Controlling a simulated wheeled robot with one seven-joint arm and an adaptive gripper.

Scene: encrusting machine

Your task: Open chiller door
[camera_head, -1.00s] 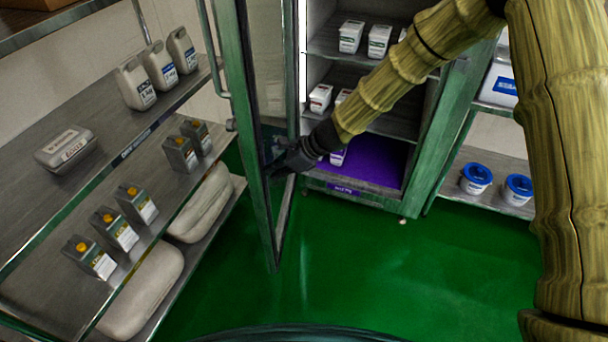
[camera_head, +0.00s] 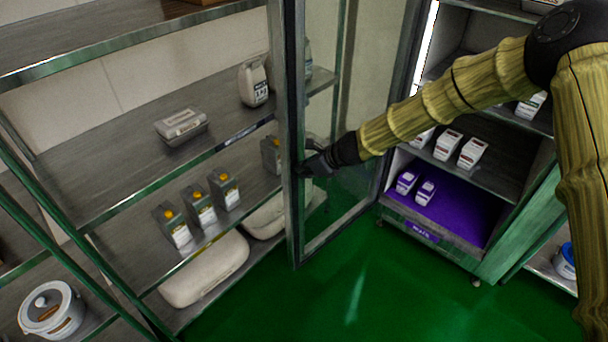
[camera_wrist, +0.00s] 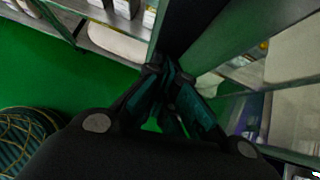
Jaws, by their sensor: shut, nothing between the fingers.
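The chiller door (camera_head: 291,130) is a glass panel in a dark green metal frame. It stands swung wide open to the left of the chiller (camera_head: 520,225). The chiller's inside shows, with white boxes on its shelves and a purple bottom shelf. My gripper (camera_head: 308,170) is at the door's frame on its inner side, close to the free edge. In the wrist view my gripper (camera_wrist: 168,85) has its fingers together with nothing between them, at the dark door frame (camera_wrist: 185,25). Whether the fingertips touch the frame cannot be told.
A metal shelf rack (camera_head: 110,190) stands to the left and behind the door, with jugs, cartons and sacks. A white bucket (camera_head: 52,310) is at lower left. A blue-lidded tub (camera_head: 566,260) is at right. Green floor (camera_head: 350,300) in front is clear.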

